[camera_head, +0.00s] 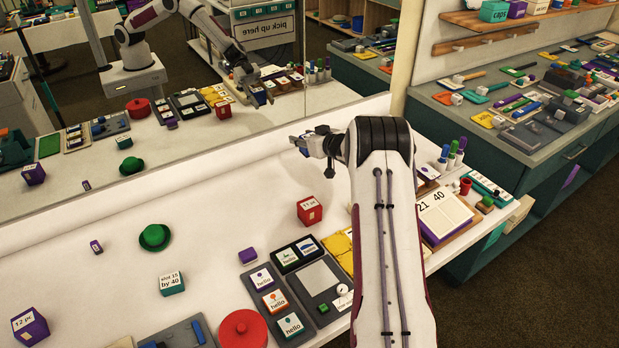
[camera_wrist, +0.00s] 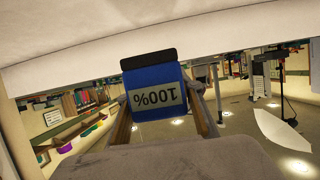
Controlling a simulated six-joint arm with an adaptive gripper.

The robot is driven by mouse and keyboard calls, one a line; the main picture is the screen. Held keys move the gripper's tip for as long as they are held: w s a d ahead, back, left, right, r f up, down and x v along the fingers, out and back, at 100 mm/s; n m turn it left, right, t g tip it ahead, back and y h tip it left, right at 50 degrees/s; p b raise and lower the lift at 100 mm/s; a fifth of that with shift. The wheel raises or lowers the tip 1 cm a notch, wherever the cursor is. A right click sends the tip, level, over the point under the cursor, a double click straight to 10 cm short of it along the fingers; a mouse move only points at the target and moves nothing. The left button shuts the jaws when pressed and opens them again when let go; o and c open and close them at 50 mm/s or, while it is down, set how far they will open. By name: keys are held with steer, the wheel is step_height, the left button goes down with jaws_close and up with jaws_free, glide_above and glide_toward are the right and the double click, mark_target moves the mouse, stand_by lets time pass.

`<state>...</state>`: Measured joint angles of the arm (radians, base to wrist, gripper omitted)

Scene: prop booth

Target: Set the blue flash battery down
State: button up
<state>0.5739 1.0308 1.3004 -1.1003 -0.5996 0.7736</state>
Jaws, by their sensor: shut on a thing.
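The blue flash battery (camera_wrist: 154,80) fills the middle of the wrist view. It has a dark end and a pale label reading 100%, upside down in that view. My gripper (camera_wrist: 157,110) is shut on it, with a finger along each side. In the head view my gripper (camera_head: 312,143) is over the back part of the white table (camera_head: 225,240), near the mirror. The battery is hard to make out there directly; a blue patch shows at the reflected gripper. The pale surface is close to the dark end, but I cannot tell whether they touch.
A red box (camera_head: 309,210) stands in front of my gripper. A green hat (camera_head: 155,237), a teal box (camera_head: 171,283) and a purple box (camera_head: 30,326) are at left. Label trays (camera_head: 272,300) and a red round lid (camera_head: 243,329) are in front. The table's back middle is clear.

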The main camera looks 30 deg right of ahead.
glide_above(304, 171)
steer(key=shift+f, duration=3.05)
steer(key=shift+f, duration=0.1)
steer(key=shift+f, duration=1.8)
steer(key=shift+f, duration=0.1)
steer(key=o, duration=1.4)
steer(key=shift+v, duration=6.05)
